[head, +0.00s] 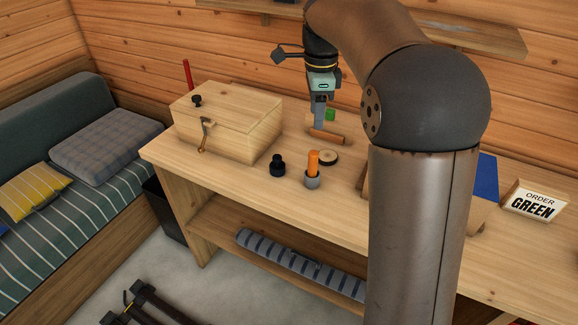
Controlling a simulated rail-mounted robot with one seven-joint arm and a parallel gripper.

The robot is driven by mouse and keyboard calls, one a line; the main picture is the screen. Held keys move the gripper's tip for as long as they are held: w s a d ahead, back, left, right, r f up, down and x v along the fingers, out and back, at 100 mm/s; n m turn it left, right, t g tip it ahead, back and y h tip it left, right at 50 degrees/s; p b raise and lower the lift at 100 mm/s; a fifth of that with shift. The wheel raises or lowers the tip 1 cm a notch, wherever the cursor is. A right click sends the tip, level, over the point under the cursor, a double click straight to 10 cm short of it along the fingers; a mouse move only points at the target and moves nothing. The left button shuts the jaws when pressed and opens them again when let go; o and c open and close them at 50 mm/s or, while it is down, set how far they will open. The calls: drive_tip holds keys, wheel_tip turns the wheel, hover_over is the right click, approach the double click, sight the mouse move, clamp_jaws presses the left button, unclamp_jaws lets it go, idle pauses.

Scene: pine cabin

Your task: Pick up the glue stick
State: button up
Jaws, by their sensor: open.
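An upright orange cylinder with a wider grey base (313,172) stands near the front edge of the wooden table (236,195). It looks like the glue stick, though no label is readable. My gripper (319,124) points down over the back part of the table, behind the orange cylinder in the head view. Its jaws are open, though the gap between the fingers is hard to see from this angle. It appears empty and apart from the glue stick.
A brown roller-like piece (328,138) and a green block (330,114) are by my gripper. A round wooden disc (328,158) and a small black object (277,166) flank the orange cylinder. A wooden box (228,120) stands left. An "ORDER GREEN" sign (534,203) lies right.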

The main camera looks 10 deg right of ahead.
approach(313, 164)
drive_tip(key=shift+m, duration=0.3)
drive_tip(key=f, duration=0.2)
drive_tip(key=w+f, duration=0.1)
drive_tip(key=f, duration=0.3)
drive_tip(key=shift+w, duration=0.35)
drive_tip(key=shift+s+d+f+p, duration=0.15)
drive_tip(key=shift+f+p, duration=0.15)
drive_tip(key=shift+f, duration=2.4)
drive_tip(key=c, duration=1.1)
